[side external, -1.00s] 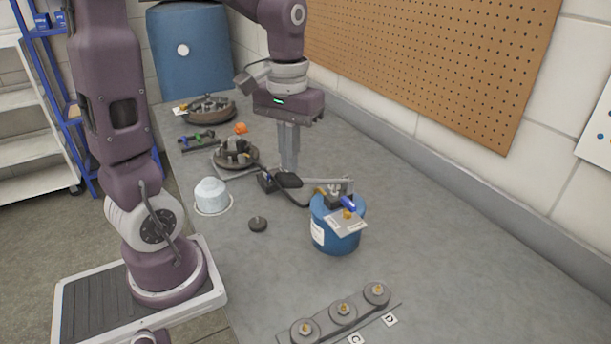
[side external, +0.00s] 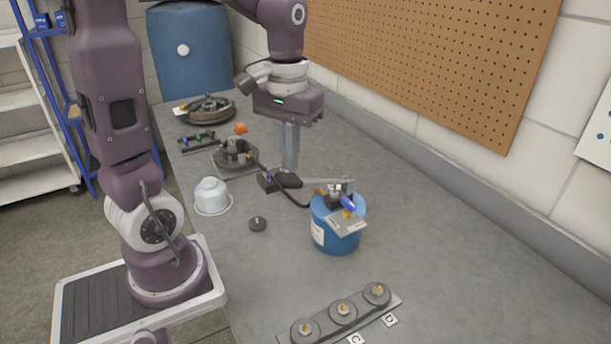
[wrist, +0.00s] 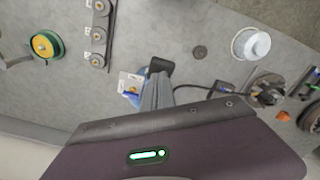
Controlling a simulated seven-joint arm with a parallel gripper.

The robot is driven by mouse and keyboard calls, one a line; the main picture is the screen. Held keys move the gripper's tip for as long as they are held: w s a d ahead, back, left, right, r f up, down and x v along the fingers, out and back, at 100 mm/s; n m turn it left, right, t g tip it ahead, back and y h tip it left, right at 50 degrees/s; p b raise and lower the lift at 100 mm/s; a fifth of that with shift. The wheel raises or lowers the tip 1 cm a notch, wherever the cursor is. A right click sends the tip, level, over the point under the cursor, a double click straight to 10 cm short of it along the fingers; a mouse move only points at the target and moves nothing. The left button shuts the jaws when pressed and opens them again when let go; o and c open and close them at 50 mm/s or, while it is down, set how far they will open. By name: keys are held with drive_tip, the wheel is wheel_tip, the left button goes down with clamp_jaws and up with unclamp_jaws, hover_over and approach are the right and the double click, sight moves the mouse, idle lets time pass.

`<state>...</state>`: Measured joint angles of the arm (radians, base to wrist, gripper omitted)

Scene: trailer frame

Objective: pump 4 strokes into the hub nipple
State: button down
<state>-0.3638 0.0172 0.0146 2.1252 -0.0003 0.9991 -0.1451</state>
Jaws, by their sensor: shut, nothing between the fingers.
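The blue grease drum (side external: 336,238) stands upright on the bench with the pump head on top. The nipple and hose end are too small to make out.
A white domed cap (side external: 211,195) and a small dark disc (side external: 257,224) lie left of the drum. A rack with several discs (side external: 343,312) is in front. Another hub (side external: 209,109) is at the back. The bench right of the drum is clear.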

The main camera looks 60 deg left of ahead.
sight(286, 176)
idle(0.4)
drive_tip(key=shift+f, duration=0.7)
drive_tip(key=shift+s+f, duration=0.2)
drive_tip(key=shift+f, duration=0.4)
drive_tip(key=shift+s+f, duration=0.15)
drive_tip(key=shift+f, duration=0.4)
drive_tip(key=shift+s+f, duration=0.2)
drive_tip(key=shift+f, duration=2.2)
